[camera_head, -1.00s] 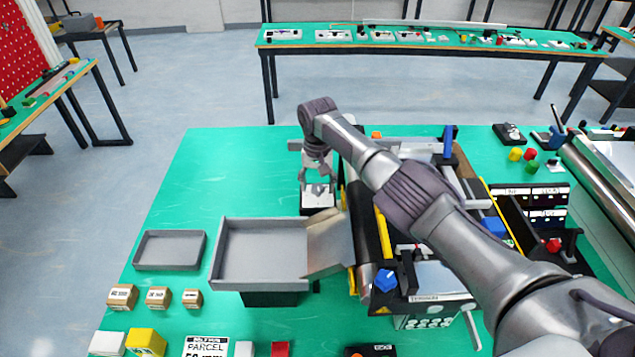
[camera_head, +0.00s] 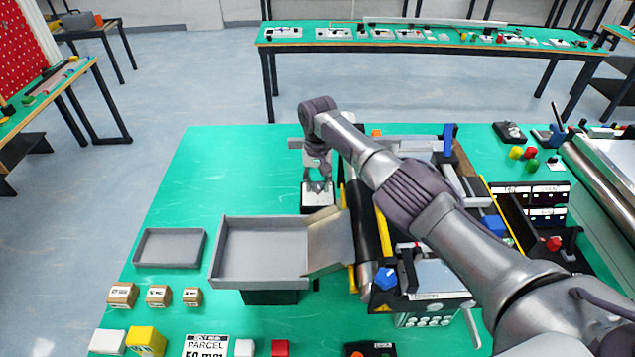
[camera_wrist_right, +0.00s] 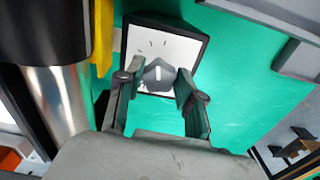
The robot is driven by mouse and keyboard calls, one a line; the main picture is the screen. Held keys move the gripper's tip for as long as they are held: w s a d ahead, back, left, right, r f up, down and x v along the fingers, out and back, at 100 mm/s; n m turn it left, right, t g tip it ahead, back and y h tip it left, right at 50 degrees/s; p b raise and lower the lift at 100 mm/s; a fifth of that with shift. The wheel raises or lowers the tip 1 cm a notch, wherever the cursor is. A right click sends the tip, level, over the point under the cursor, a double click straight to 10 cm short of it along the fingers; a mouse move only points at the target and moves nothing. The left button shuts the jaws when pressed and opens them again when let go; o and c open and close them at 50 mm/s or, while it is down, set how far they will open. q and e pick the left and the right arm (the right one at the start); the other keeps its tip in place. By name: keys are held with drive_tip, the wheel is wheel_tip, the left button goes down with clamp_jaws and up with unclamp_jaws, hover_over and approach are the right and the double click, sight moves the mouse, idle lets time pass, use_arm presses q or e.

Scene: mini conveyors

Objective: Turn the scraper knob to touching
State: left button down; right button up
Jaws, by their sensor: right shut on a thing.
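The scraper knob (camera_wrist_right: 158,75) is a dark grey knob with a white pointer line, on a white dial plate (camera_wrist_right: 180,48) with black tick marks in a black housing. In the right wrist view my right gripper (camera_wrist_right: 156,88) has its two fingers on either side of the knob, shut on it. In the head view the same gripper (camera_head: 319,186) reaches down to the dial box (camera_head: 318,198) beside the conveyor, and it hides most of the knob. The words on the dial are too small to read. My left gripper is not in view.
The conveyor's roller (camera_head: 366,240) and yellow side rail (camera_head: 384,236) stand close to the right of the dial box. A grey tray (camera_head: 218,262) with a sloping chute (camera_head: 330,240) lies in front of it. The green table is clear to the left.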

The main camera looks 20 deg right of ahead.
drive_tip(key=n, duration=0.5)
drive_tip(key=n+b, duration=0.1)
drive_tip(key=n, duration=0.4)
drive_tip(key=shift+w+d, duration=0.1)
drive_tip(key=shift+d, duration=0.05)
drive_tip(key=n, duration=0.6)
drive_tip(key=n+b, duration=0.1)
drive_tip(key=n, duration=0.2)
drive_tip(key=shift+w+d+r, duration=0.1)
drive_tip(key=shift+w+r, duration=0.05)
drive_tip(key=shift+n, duration=0.3)
drive_tip(key=o, duration=1)
drive_tip(key=shift+c, duration=0.2)
drive_tip(key=shift+o, duration=1)
